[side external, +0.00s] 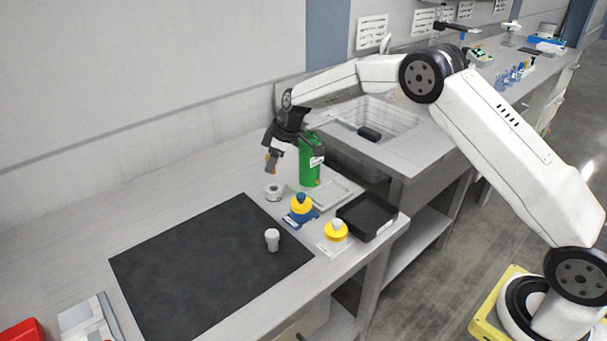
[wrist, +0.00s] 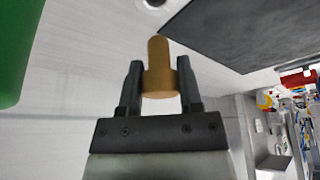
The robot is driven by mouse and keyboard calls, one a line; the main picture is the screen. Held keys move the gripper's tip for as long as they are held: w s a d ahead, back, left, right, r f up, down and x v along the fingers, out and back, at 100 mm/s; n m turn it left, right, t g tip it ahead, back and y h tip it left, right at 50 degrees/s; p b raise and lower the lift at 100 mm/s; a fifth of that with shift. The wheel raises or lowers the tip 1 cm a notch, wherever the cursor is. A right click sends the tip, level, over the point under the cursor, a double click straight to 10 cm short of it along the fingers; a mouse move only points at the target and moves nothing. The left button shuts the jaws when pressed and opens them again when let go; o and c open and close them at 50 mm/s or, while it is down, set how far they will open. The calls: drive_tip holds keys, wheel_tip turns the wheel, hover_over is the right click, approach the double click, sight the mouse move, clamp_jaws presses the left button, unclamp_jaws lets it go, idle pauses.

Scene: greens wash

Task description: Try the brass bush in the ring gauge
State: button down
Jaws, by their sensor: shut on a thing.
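My gripper (side external: 270,163) is shut on the brass bush (wrist: 161,70), a stepped, golden-brown cylinder with a narrower end pointing away from the jaws. The bush also shows as a small orange-brown patch (side external: 267,157) between the fingers in the side view, partly hidden by them. The ring gauge looks to be the small grey ring (side external: 273,192) on the bench, beyond the dark mat's corner. My gripper and the bush are in the air above it, apart from it. In the wrist view, part of a round dark-centred thing (wrist: 154,3) at the top edge may be this ring.
A green bottle (side external: 309,165) stands close to the right of my gripper. A shallow grey tray (side external: 338,189), a black box (side external: 367,215) and two yellow-topped items (side external: 302,205) (side external: 336,231) are nearby.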

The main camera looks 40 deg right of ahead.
hover_over(269, 191)
drive_tip(key=d, duration=0.2)
drive_tip(key=shift+a+f, duration=0.2)
drive_tip(key=shift+f, duration=1.85)
drive_tip(key=shift+f, duration=1.35)
idle(1.8)
drive_tip(key=shift+c, duration=1)
unclamp_jaws()
drive_tip(key=shift+f, duration=0.1)
drive_tip(key=shift+s, duration=0.1)
drive_tip(key=v, duration=0.8)
drive_tip(key=shift+r, duration=0.2)
